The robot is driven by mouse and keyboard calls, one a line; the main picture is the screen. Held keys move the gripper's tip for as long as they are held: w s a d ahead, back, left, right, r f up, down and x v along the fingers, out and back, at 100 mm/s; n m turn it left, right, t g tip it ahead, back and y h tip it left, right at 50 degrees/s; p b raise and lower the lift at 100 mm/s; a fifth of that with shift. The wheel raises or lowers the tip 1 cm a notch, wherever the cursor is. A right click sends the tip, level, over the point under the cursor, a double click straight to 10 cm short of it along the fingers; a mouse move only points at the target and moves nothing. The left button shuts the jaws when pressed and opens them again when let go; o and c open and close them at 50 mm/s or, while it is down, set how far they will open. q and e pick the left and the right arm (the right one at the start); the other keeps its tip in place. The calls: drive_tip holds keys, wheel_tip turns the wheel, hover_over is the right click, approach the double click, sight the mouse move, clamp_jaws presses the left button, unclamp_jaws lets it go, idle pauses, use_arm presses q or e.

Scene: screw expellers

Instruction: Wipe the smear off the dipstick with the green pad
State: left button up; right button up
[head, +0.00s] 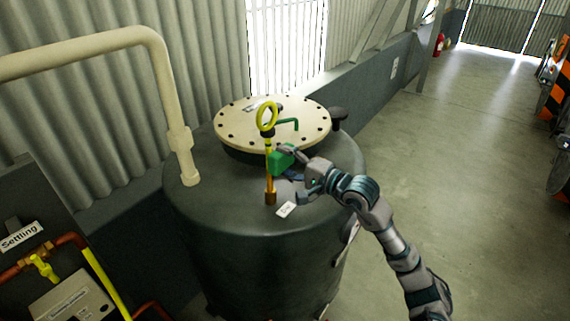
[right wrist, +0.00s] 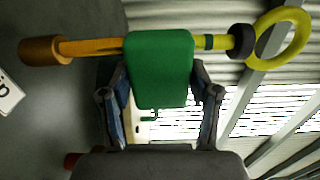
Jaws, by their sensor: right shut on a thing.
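The dipstick (head: 268,148) stands upright from a brass socket (head: 270,197) on the dark tank, with a yellow ring handle (head: 267,115) and a black collar at its top. It lies across the right wrist view (right wrist: 95,47), its ring (right wrist: 283,45) at the right. The green pad (head: 281,159) is held in my right gripper (head: 292,162), whose two fingers grip its sides in the right wrist view (right wrist: 160,100). The pad (right wrist: 160,68) overlaps the middle of the stick and hides that stretch; contact cannot be told. An orange-brown tint shows on the stick below the pad. My left gripper is not in view.
The dark tank (head: 240,225) has a bolted cream lid (head: 232,120) with a green handle (head: 290,122) behind the stick. A white tag (head: 286,209) lies by the socket. A cream pipe (head: 170,110) rises at the left. The floor (head: 460,170) at right is open.

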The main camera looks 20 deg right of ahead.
drive_tip(key=shift+d, duration=0.1)
drive_tip(key=shift+s+d+f+b, duration=0.2)
drive_tip(key=shift+s+d+b, duration=0.15)
drive_tip(key=shift+b, duration=0.15)
drive_tip(key=b+v, duration=0.2)
drive_tip(key=v, duration=0.1)
drive_tip(key=shift+s+d, duration=0.2)
drive_tip(key=shift+s, duration=0.15)
drive_tip(key=shift+s+d+r, duration=0.15)
drive_tip(key=shift+s+d, duration=0.15)
drive_tip(key=shift+d, duration=0.05)
drive_tip(key=shift+s, duration=0.1)
drive_tip(key=b+v, duration=0.2)
drive_tip(key=v, duration=0.1)
